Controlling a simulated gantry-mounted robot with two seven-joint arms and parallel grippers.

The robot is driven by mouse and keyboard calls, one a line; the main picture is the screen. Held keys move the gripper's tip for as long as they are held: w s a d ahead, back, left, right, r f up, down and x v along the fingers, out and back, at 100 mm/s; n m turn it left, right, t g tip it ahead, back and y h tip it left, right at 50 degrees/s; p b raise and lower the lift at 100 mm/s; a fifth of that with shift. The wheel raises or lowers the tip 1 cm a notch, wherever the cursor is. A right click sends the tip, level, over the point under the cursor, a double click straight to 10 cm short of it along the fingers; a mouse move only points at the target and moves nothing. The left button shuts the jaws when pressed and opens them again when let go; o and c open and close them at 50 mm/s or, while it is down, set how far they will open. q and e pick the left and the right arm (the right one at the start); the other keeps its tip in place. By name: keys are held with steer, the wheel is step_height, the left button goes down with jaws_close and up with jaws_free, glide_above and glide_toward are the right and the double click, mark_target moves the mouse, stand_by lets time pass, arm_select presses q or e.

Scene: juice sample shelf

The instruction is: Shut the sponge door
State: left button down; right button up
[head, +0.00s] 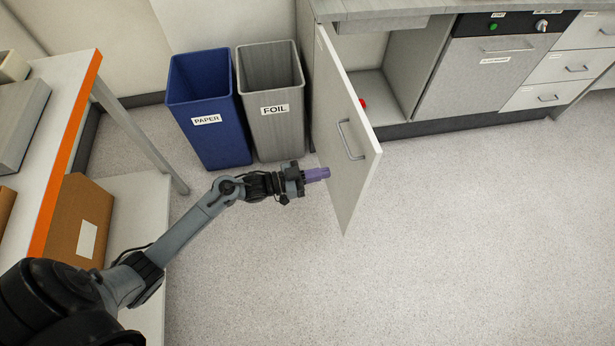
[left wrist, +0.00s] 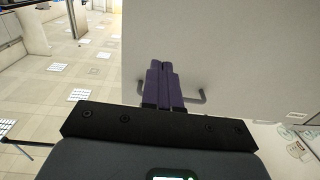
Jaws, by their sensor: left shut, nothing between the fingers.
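The pale cabinet door (head: 335,105) stands wide open, sticking out from the counter cabinet. Its outer face, with a grey bar handle (head: 348,140), faces left toward the bins. My left gripper (head: 326,173), with purple fingers, is shut and empty beside the lower, free-edge part of that face. In the left wrist view the door (left wrist: 225,45) fills much of the picture in front of the shut fingers (left wrist: 163,68), and the handle (left wrist: 201,97) shows partly behind them. I cannot tell whether the fingertips touch the door. My right gripper is not in view.
The open cabinet (head: 390,75) holds a small red item (head: 362,103), mostly hidden by the door. A blue PAPER bin (head: 208,140) and a grey FOIL bin (head: 275,130) stand left of the door. An orange-edged table (head: 70,150) is at left. Floor right of the door is clear.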

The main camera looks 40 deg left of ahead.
mark_target(356, 166)
arm_select(q)
steer(key=b+x, duration=0.1)
steer(key=x, duration=0.4)
steer(key=shift+w+d+f+b, duration=0.15)
steer(key=shift+w+d+b, duration=0.1)
steer(key=shift+d+b, duration=0.1)
steer(key=shift+x, duration=0.9)
steer(key=shift+w+b, duration=0.1)
steer(key=shift+b, duration=0.2)
